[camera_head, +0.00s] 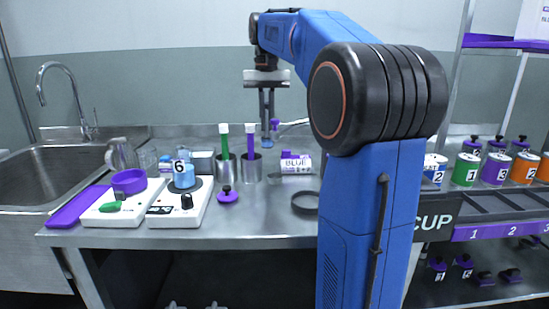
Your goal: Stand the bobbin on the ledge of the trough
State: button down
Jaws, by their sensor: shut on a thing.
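My gripper (267,137) points straight down above the back middle of the counter, behind the metal cups. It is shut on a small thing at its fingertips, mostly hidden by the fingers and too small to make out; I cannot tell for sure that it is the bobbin. A purple-topped bluish piece (275,126) shows just right of the fingers; I cannot tell whether it is held or stands behind. No trough with a ledge can be made out for certain; a dark slotted rack (484,211) with a numbered purple strip is at the right, partly hidden by my arm.
White devices (122,204) stand left, by the sink (60,170). Numbered cans (466,168) line the right.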

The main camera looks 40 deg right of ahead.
aim_at(267, 146)
jog(key=shift+f, duration=4.1)
jog(key=shift+f, duration=0.1)
jog(key=c, duration=1.8)
grip_release()
jog(key=shift+c, duration=0.2)
